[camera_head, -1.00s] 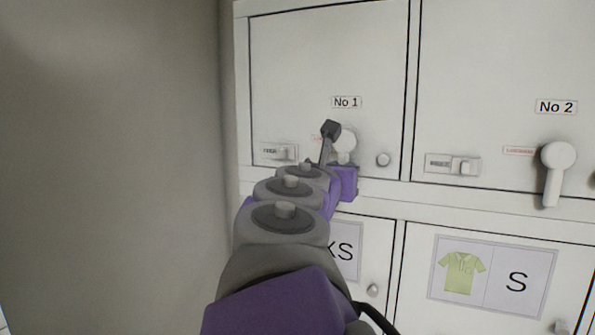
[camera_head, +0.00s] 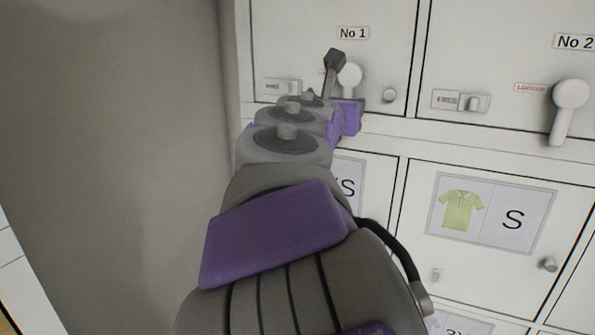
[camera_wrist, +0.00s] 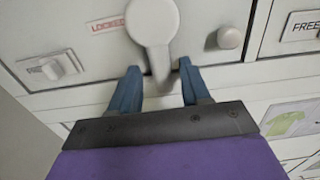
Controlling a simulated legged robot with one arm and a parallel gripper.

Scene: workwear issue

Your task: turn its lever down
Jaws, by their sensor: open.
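The No 1 locker door (camera_head: 300,32) carries a pale lever with a round hub (camera_head: 350,75). In the wrist view the lever (camera_wrist: 154,25) hangs downward from its hub, and its lower end lies between the two blue fingers of my gripper (camera_wrist: 156,82). The fingers are open, with a gap visible on each side of the lever. A red LOCKED label (camera_wrist: 108,24) shows left of the hub. In the head view my arm hides the lever's lower part and the fingertips.
A slide latch (camera_head: 282,87) is left of the lever and a round knob (camera_head: 389,95) is right of it. The No 2 door has its own lever (camera_head: 568,105), hanging down. Below are doors with shirt-size cards (camera_head: 490,215). A grey wall (camera_head: 130,150) stands at left.

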